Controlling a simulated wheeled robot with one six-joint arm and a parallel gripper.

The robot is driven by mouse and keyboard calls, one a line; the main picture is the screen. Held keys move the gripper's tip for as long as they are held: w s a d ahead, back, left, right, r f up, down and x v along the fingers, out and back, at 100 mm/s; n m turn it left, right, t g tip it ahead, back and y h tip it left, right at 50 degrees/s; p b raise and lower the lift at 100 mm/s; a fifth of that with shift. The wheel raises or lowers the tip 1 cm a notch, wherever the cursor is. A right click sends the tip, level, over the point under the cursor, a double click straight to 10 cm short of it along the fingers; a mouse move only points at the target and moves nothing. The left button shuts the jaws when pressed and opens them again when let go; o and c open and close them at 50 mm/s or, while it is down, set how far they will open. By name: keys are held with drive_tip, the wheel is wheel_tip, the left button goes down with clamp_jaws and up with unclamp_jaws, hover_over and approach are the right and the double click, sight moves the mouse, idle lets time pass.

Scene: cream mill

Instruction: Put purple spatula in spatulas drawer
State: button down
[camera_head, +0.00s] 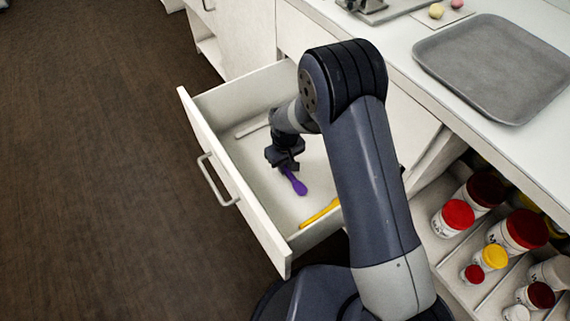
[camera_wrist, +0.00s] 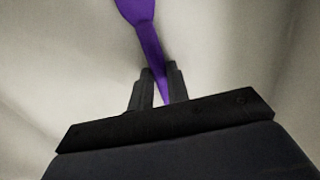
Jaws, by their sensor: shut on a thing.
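The purple spatula (camera_head: 297,184) is in the open white drawer (camera_head: 236,192), within its walls in the head view. My gripper (camera_head: 285,165) is down inside the drawer and shut on the spatula's handle. In the wrist view the purple spatula (camera_wrist: 138,10) runs up from between the two dark fingers of my gripper (camera_wrist: 159,82), its broad end at the top edge. I cannot tell whether the spatula touches the drawer floor. A yellow utensil (camera_head: 320,212) and a pale utensil (camera_head: 252,129) lie in the same drawer, one on each side of the purple spatula.
The drawer's front with its handle (camera_head: 217,180) juts out over the brown floor. A grey tray (camera_head: 497,66) lies on the counter at upper right. Several jars, one with a red lid (camera_head: 458,214), stand in open compartments at lower right. The floor at left is clear.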

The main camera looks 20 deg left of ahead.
drive_tip(key=shift+f, duration=0.2)
drive_tip(key=c, duration=1.4)
unclamp_jaws()
drive_tip(key=shift+r, duration=0.1)
drive_tip(key=shift+o, duration=0.2)
wheel_tip(320, 180, up, 12)
drive_tip(key=p, duration=0.2)
drive_tip(key=shift+r, duration=0.15)
drive_tip(key=shift+o, duration=0.4)
